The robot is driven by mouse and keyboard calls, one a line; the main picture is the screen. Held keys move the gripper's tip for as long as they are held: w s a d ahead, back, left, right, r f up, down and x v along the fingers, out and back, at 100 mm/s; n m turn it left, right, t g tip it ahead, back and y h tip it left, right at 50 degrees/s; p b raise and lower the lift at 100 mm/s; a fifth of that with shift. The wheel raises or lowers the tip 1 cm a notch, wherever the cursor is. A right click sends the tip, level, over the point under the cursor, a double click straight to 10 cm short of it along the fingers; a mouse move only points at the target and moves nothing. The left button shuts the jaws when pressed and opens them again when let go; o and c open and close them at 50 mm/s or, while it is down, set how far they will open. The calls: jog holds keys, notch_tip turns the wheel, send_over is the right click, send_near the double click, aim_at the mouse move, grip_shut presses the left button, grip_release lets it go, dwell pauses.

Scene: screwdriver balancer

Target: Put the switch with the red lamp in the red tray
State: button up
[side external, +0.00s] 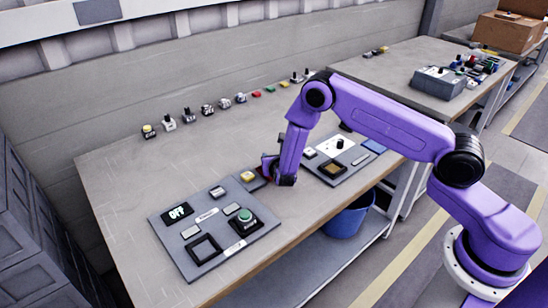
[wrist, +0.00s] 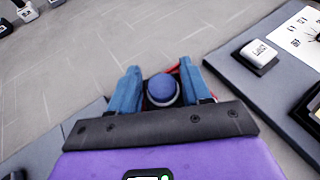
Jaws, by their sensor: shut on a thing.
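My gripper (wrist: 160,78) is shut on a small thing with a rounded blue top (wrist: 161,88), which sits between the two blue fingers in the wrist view. Bits of red show around this thing, but I cannot tell what they belong to. In the side view my gripper (side external: 276,170) is low over the workbench, between the two grey panels, and the arm hides most of what it holds. I cannot make out a switch with a red lamp or clearly identify a red tray.
The left grey panel (side external: 167,236) carries an OFF display, a green button (side external: 245,214) and a black square frame (side external: 205,248). The right panel (side external: 345,172) has a black knob and another square frame. Several small switches stand along the workbench's back edge.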

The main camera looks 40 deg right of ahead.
jog(key=o, duration=1.3)
